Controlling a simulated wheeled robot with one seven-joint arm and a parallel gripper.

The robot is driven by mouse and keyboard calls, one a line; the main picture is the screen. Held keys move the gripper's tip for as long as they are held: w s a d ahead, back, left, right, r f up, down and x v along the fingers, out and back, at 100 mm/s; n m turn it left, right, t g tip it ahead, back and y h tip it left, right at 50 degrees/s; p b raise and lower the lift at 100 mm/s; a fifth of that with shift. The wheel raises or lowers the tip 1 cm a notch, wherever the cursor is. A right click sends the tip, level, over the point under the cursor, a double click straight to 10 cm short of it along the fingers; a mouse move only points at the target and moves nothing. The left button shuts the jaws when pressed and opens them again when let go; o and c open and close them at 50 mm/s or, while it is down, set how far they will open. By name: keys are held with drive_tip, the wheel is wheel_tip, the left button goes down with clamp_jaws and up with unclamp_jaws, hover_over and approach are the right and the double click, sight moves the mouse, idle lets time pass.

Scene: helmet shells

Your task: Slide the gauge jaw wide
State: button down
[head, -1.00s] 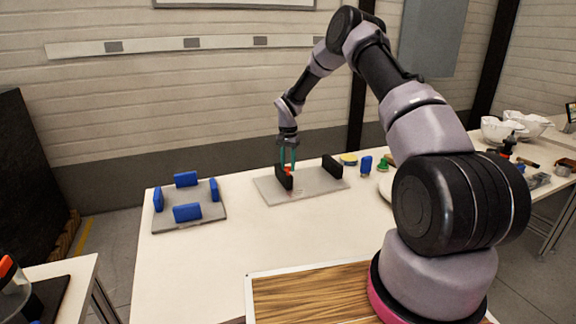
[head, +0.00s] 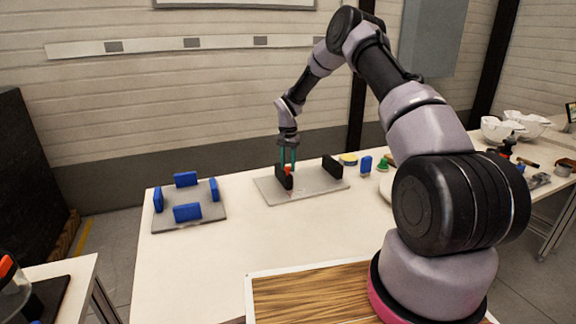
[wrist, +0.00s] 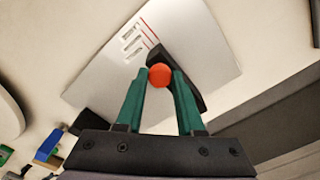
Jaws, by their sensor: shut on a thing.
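The gauge is a grey plate (head: 312,188) on the table with two upright black jaws. The left black jaw (head: 284,178) carries an orange-red knob (head: 288,169). The right black jaw (head: 332,167) stands apart at the plate's right end. My gripper (head: 288,164) points down over the left jaw, shut on the knob. In the wrist view the round orange knob (wrist: 160,75) sits between the green fingertips of my gripper (wrist: 159,82).
A grey plate (head: 190,221) with several blue upright blocks stands on the left of the table. A yellow round item (head: 348,159), a blue block (head: 366,165) and a green item (head: 383,164) stand right of the gauge.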

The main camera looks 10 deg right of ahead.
drive_tip(key=a, duration=0.2)
drive_tip(key=s+a, duration=0.1)
drive_tip(key=a, duration=0.2)
drive_tip(key=shift+s+a, duration=0.1)
drive_tip(key=shift+a, duration=0.35)
drive_tip(key=c, duration=0.5)
unclamp_jaws()
drive_tip(key=shift+c, duration=0.2)
drive_tip(key=shift+r, duration=0.1)
wheel_tip(320, 180, up, 11)
